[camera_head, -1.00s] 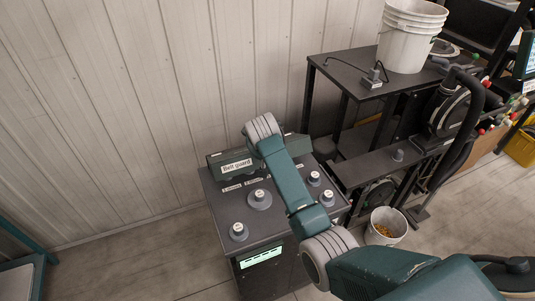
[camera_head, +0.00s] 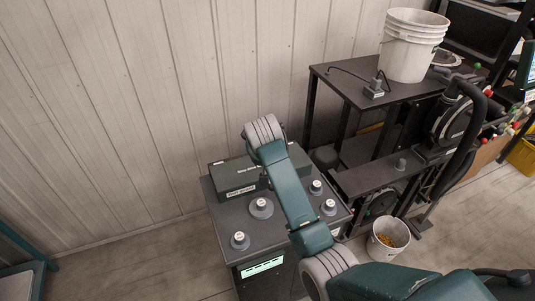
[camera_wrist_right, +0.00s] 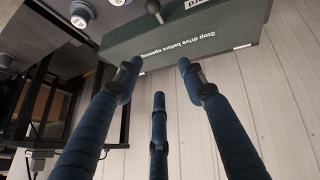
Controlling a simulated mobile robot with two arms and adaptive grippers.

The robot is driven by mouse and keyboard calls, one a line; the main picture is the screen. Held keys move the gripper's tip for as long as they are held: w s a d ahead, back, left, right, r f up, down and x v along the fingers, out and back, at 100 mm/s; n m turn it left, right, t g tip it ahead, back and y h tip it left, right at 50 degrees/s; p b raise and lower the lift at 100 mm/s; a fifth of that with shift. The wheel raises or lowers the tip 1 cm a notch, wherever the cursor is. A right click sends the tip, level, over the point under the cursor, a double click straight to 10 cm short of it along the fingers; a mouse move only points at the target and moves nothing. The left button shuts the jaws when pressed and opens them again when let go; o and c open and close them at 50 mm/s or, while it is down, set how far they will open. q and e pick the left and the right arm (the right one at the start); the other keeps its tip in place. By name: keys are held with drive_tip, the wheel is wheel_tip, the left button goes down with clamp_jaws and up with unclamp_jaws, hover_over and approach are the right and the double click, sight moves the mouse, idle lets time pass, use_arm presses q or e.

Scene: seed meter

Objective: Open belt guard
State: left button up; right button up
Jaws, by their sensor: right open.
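The belt guard (camera_head: 237,173) is a long dark green box on top of a dark cabinet (camera_head: 231,222). Its top face carries white writing and its front a "Belt guard" label. It looks lowered and closed. In the right wrist view the guard (camera_wrist_right: 215,45) appears upside down, reading "Stop drive before opening", with a grey ball-ended handle (camera_wrist_right: 153,8) at its label side. My right gripper (camera_wrist_right: 158,78) is open and empty, its blue fingers pointing at the guard. Contact cannot be told. My left gripper is not in view.
Several grey knobs (camera_head: 261,207) stand on the cabinet top, with a lit display (camera_head: 262,265) on its front. A black frame table (camera_head: 350,82) with stacked white buckets (camera_head: 408,48) is at the right. A bucket of grains (camera_head: 388,238) stands on the floor. A ribbed wall is close behind.

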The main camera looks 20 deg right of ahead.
drive_tip(key=v, duration=0.6)
drive_tip(key=shift+s+r, duration=0.2)
drive_tip(key=shift+r, duration=0.1)
drive_tip(key=shift+a, duration=0.1)
